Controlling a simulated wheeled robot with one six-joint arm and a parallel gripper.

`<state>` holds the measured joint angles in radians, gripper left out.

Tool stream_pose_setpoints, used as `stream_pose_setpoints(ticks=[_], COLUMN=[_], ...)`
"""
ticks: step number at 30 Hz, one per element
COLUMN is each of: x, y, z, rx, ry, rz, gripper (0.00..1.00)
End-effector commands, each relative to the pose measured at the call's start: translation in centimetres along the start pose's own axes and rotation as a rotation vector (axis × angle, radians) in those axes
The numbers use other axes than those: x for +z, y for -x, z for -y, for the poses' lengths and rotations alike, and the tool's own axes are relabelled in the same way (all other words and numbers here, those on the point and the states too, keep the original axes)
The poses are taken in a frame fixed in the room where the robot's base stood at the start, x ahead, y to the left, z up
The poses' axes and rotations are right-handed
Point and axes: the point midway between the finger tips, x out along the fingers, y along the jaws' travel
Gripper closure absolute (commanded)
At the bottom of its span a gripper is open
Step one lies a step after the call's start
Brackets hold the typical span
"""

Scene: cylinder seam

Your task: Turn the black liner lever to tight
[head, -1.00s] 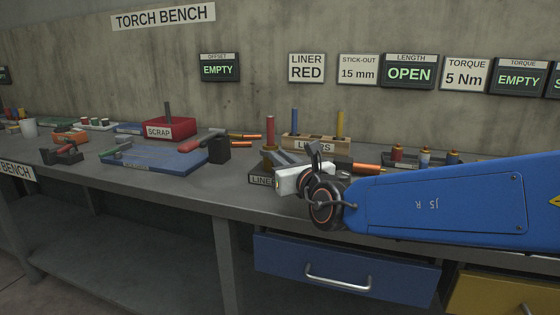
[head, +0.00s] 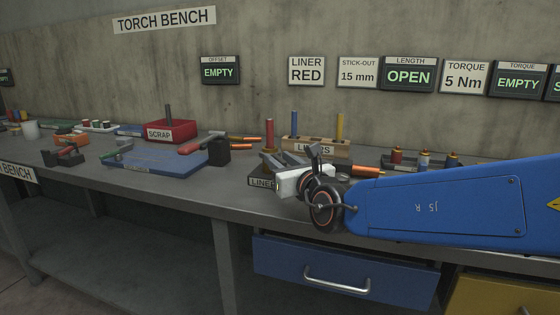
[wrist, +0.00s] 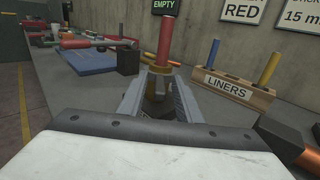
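The liner station is a dark block with a LINER label (head: 262,182) at the bench's front edge in the head view. A red rod (head: 269,133) stands upright in its brass fitting; it also shows in the wrist view (wrist: 165,42). My gripper (head: 281,160) is low over this block. In the wrist view my gripper (wrist: 158,80) has its two grey fingers apart, on either side of a dark part below the brass fitting. I cannot make out the black lever clearly from that dark part, or whether the fingers touch it.
A wooden LINERS rack (head: 333,149) with blue and yellow rods stands behind and to the right. A copper-tipped torch part (head: 366,171) lies beside my arm. A blue tray (head: 160,161) and red SCRAP bin (head: 172,130) are to the left. The wall sign reads LENGTH OPEN (head: 409,74).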

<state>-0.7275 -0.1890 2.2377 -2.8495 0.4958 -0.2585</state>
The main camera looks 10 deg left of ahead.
Motion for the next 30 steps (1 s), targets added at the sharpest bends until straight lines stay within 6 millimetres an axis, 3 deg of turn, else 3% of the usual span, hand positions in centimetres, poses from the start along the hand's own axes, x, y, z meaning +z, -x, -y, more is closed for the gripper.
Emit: stream_pose_setpoints(ticks=[5,30], x=[0.1,0.1], y=[1.6,14.1], z=[0.0,0.0], rx=[0.001,0.002], ry=[-0.001,-0.001], rz=[0.001,0.003], gripper=[0.69,0.69])
